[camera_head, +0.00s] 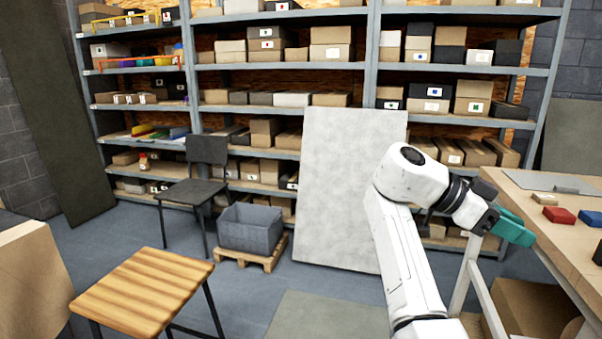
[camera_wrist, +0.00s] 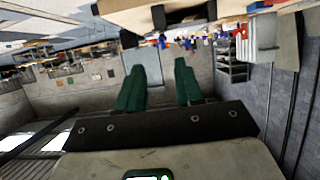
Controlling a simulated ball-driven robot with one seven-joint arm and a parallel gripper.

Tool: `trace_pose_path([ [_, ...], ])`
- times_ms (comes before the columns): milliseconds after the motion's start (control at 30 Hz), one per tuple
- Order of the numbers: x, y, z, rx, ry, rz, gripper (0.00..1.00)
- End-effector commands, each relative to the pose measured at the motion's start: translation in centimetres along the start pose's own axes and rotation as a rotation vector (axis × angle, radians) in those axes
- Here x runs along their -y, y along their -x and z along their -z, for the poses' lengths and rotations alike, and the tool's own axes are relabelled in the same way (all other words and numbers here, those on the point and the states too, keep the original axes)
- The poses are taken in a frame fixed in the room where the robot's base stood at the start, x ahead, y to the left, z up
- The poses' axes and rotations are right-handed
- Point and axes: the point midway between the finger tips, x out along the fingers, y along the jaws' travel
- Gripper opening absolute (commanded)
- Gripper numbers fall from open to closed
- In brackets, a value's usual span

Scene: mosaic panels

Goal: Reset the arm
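My white arm rises at the right of the head view and bends over to the right. My gripper (camera_head: 514,229) has green fingers and hangs beside the near left edge of the workbench (camera_head: 520,190). In the wrist view, the two green fingers of my gripper (camera_wrist: 160,88) stand apart with a clear gap between them. Nothing shows between the fingers. The wrist view is turned, with the room's walls and shelves behind the fingers.
A red block (camera_head: 559,215), a blue block (camera_head: 591,218) and a tan block (camera_head: 544,198) lie on the workbench close to my gripper. A pale panel (camera_head: 345,180) leans against the shelves. A wooden stool (camera_head: 143,290) stands at the front left.

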Motion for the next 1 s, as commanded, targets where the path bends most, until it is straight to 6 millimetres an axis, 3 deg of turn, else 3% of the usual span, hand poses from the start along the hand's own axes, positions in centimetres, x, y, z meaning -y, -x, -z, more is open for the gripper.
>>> trace_pose_path([
  [267, -0.3, -1.5, -2.0, 0.033, 0.063, 0.013, 0.36],
  [567, -1.3, -4.6, -6.1, 0.103, 0.2, 0.046, 0.36],
  [767, -2.9, -7.7, -10.4, 0.178, 0.349, 0.094, 0.36],
  [1000, -7.8, -13.2, -18.2, 0.325, 0.644, 0.222, 0.36],
])
